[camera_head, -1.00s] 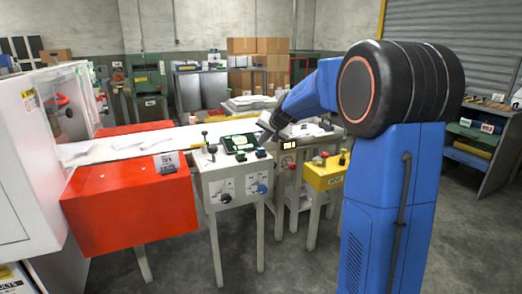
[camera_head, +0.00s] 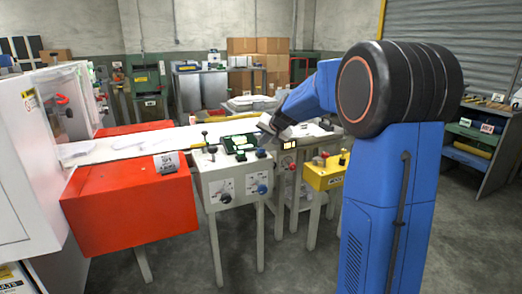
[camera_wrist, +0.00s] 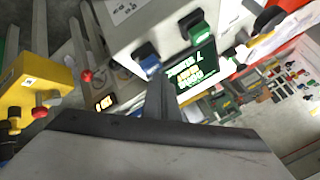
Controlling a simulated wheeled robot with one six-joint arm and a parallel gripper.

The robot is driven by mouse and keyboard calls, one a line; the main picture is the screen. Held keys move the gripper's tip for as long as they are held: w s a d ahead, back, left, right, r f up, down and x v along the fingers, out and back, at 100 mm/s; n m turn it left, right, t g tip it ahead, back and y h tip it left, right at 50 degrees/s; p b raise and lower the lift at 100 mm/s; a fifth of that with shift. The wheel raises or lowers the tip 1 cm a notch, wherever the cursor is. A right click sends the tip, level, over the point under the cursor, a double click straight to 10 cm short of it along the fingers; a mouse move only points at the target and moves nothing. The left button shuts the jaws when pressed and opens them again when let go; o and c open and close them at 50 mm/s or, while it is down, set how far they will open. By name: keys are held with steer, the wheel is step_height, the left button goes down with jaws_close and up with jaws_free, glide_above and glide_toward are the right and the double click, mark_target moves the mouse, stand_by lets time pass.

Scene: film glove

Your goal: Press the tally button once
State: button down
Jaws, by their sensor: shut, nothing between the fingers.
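A pale grey control box (camera_head: 232,184) stands in front of the white work surface in the head view. In the head view the gripper (camera_head: 268,130) is small, above the box's right end.
A lit counter (camera_head: 289,145) sits right of the control box. A yellow box (camera_head: 325,174) with red knobs is further right. A red cover (camera_head: 130,205) and white cabinet stand left. Open floor lies in front.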

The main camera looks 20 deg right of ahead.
mark_target(263, 149)
steer(key=shift+f, duration=0.55)
stand_by(0.5)
steer(key=shift+r, duration=0.15)
stand_by(0.3)
steer(key=shift+r, duration=0.8)
steer(key=shift+r, duration=2.5)
